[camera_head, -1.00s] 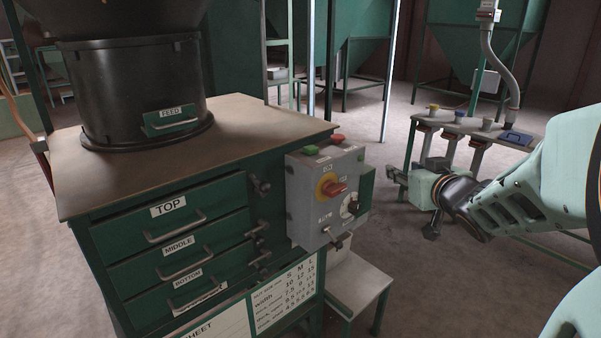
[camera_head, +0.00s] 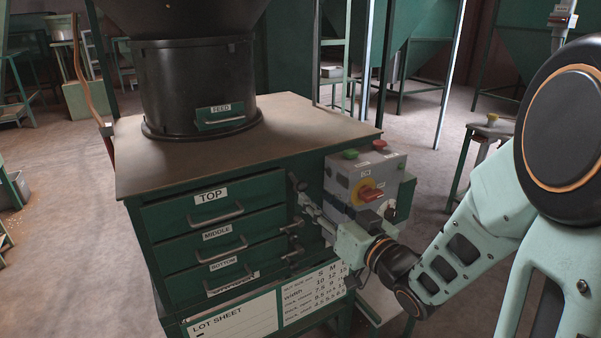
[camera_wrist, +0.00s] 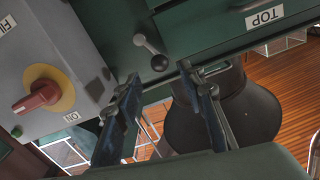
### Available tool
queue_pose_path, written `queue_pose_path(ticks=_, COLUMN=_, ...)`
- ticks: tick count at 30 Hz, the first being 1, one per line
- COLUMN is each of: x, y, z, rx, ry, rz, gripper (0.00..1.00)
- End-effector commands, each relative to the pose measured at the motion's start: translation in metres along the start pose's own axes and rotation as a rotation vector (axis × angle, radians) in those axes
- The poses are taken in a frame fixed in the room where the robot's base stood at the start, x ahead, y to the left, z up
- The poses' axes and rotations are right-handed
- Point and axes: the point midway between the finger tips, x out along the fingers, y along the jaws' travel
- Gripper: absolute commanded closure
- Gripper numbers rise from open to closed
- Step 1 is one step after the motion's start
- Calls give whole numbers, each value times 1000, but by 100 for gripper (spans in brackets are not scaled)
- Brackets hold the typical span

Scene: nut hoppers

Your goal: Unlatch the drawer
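A green cabinet (camera_head: 150,232) has three shut drawers with pull handles: TOP (camera_head: 255,205), MIDDLE (camera_head: 258,232) and BOTTOM (camera_head: 258,258). Dark lever latches line their right side. The top latch (camera_head: 294,182) is partly beside my gripper (camera_head: 309,200); the middle latch (camera_head: 292,228) and bottom latch (camera_head: 292,256) sit below. In the wrist view, a latch with a round knob (camera_wrist: 140,40) is near the TOP drawer (camera_wrist: 215,25). My gripper (camera_wrist: 158,78) is open and empty, its fingertips just short of that latch, which lies between them in the picture. No contact is visible.
A grey control box (camera_head: 345,178) with a red rotary switch (camera_head: 370,194) and push buttons is close to the right of my gripper. A black hopper (camera_head: 190,85) stands on the cabinet top (camera_head: 290,125). A LOT SHEET board (camera_head: 235,317) is below the drawers.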

Motion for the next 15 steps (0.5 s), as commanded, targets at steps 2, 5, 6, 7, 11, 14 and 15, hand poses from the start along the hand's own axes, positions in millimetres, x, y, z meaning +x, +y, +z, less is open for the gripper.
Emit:
queue_pose_path(ticks=2, x=4, y=-1, z=-4, rx=3, ry=-3, rz=0, gripper=63)
queue_pose_path(ticks=5, x=9, y=-1, z=-3, rx=2, ry=-5, rz=3, gripper=63)
queue_pose_path(ticks=6, x=19, y=-1, z=0, rx=0, ry=-2, rz=0, gripper=63)
queue_pose_path(ticks=7, x=26, y=-2, z=0, rx=-1, ry=-1, rz=-1, gripper=63)
queue_pose_path(ticks=11, x=52, y=-1, z=0, rx=-2, ry=-1, rz=0, gripper=63)
queue_pose_path(ticks=14, x=68, y=-1, z=1, rx=-1, ry=-1, rz=1, gripper=63)
queue_pose_path(ticks=15, x=74, y=-1, z=1, rx=-1, ry=-1, rz=1, gripper=63)
